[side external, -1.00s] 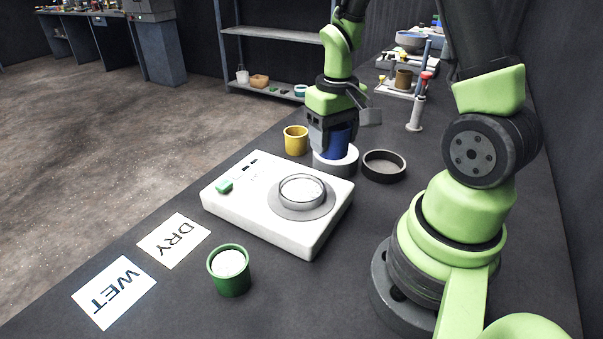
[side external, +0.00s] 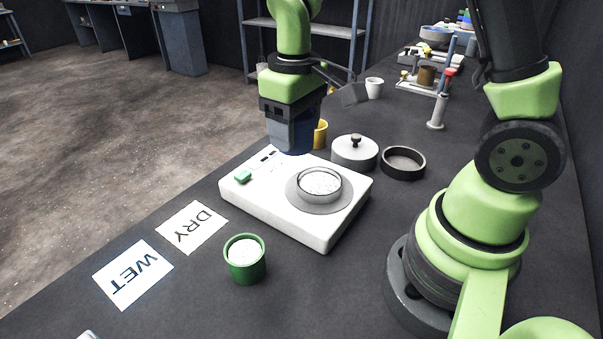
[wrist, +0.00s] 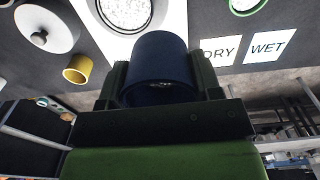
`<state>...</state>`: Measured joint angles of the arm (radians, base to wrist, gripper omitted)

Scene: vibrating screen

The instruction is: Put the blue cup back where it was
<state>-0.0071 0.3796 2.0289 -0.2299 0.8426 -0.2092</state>
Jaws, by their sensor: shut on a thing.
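My gripper (side external: 290,135) is shut on the blue cup (side external: 293,146) and holds it raised near the far left corner of the white shaker (side external: 330,230). In the wrist view the blue cup (wrist: 160,50) sits between both fingers, with a few pale specks showing at its lower edge. In the side view, fingers and wrist hide much of the cup. A yellow cup (side external: 321,132) stands just behind it, partly hidden. A green cup (side external: 244,270) with white grains stands at the front. The DRY card (side external: 192,228) and WET card (side external: 133,274) lie to its left.
A round sieve pan (side external: 320,184) with pale grains sits on the shaker. A grey lidded pan (side external: 354,152) and a dark ring (side external: 403,162) stand behind it. A white cup (side external: 374,88) and a red-topped post (side external: 437,112) stand farther back.

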